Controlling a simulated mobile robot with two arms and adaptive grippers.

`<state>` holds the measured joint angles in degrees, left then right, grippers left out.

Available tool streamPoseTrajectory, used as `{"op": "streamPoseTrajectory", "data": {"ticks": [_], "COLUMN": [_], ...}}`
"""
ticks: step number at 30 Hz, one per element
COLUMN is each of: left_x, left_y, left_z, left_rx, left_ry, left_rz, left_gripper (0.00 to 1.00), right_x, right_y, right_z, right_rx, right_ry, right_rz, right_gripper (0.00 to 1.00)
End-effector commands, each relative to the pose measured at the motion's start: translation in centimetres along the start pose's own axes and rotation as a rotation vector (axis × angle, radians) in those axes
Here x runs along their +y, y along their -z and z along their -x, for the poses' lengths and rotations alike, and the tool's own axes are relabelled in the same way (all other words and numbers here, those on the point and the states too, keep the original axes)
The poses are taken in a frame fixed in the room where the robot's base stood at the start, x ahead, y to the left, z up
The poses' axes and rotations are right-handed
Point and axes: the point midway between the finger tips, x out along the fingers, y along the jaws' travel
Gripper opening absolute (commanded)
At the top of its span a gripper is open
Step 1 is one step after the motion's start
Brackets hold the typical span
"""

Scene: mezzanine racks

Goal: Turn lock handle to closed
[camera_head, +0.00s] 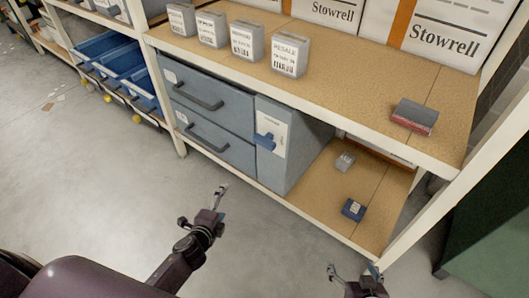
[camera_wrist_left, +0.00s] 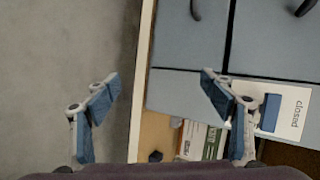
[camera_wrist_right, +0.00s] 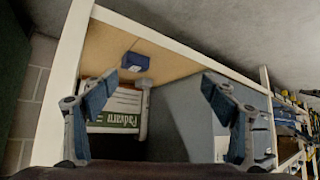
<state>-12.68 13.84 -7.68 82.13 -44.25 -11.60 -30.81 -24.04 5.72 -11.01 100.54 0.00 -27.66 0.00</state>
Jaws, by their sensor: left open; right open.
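The blue lock handle (camera_head: 265,142) sits on a white label plate (camera_head: 275,127) on the front of a grey-blue cabinet (camera_head: 290,150), to the right of two drawers. In the left wrist view the handle (camera_wrist_left: 271,112) is at the lower right, beside the printed word "closed" (camera_wrist_left: 296,113). I cannot tell its exact turn position. My left gripper (camera_head: 203,205) is open and empty, out in front of the drawers and apart from the handle. My right gripper (camera_head: 354,270) is open and empty, at the bottom right near the rack's lower front edge.
Grey boxes (camera_head: 242,39) and a grey-red item (camera_head: 414,117) stand on the shelf above. A dark blue box (camera_head: 353,209) and a small grey item (camera_head: 344,161) lie on the lower shelf. A white rack post (camera_head: 440,190) rises at right.

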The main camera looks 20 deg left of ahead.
Motion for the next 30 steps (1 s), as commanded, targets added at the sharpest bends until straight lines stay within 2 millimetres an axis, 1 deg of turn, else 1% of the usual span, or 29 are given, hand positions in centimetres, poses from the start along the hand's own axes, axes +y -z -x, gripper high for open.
{"op": "streamPoseTrajectory", "data": {"ticks": [1, 2, 3, 5, 6, 8, 9, 12, 15, 18, 20, 23, 26, 30], "left_x": [-2.4, -4.3, -6.8, -10.1, -12.0, -14.3, -15.5, -17.6, -18.6, -19.3, -19.6, -20.2, -20.9, -21.7], "left_y": [0.3, 0.7, 1.3, 2.4, 3.1, 4.2, 4.8, 6.2, 6.9, 7.3, 7.5, 7.9, 8.6, 9.4], "left_z": [-1.7, -2.1, -2.4, -2.5, -2.4, -2.1, -1.8, -1.1, -0.6, -0.4, -0.6, -1.3, -2.5, -4.3], "left_rx": [0.025, 0.038, 0.048, 0.055, 0.051, 0.039, 0.026, -0.009, -0.040, -0.055, -0.059, -0.061, -0.059, -0.059], "left_ry": [0.102, 0.160, 0.237, 0.346, 0.413, 0.501, 0.551, 0.644, 0.695, 0.717, 0.721, 0.721, 0.721, 0.720], "left_rz": [-0.163, -0.268, -0.411, -0.624, -0.765, -0.963, -1.084, -1.333, -1.492, -1.569, -1.583, -1.583, -1.582, -1.579], "left_gripper": [0.75, 0.75, 0.75, 0.75, 0.75, 0.75, 0.75, 0.75, 0.75, 0.75, 0.75, 0.75, 0.75, 0.75], "right_x": [-0.2, -0.3, -0.4, -0.6, -0.7, -0.8, -0.9, -1.0, -1.1, -1.1, -1.1, -1.1, -1.0, -1.1], "right_y": [2.2, 4.2, 6.7, 10.2, 12.4, 15.2, 16.8, 20.0, 21.9, 22.8, 23.0, 23.0, 22.8, 23.3], "right_z": [-0.5, -0.1, 0.7, 2.2, 3.5, 5.5, 6.9, 10.2, 12.6, 13.8, 14.1, 14.1, 13.9, 14.3], "right_rx": [0.089, 0.142, 0.212, 0.314, 0.381, 0.472, 0.527, 0.641, 0.711, 0.744, 0.749, 0.741, 0.731, 0.765], "right_ry": [0.003, 0.004, 0.006, 0.009, 0.011, 0.014, 0.015, 0.019, 0.021, 0.021, 0.021, 0.021, 0.020, 0.022], "right_rz": [0.001, 0.001, 0.001, 0.002, 0.001, 0.001, 0.001, 0.000, -0.001, -0.001, -0.001, -0.001, -0.001, -0.002], "right_gripper": [0.78, 0.78, 0.78, 0.78, 0.78, 0.78, 0.78, 0.78, 0.78, 0.78, 0.78, 0.78, 0.78, 0.78]}}
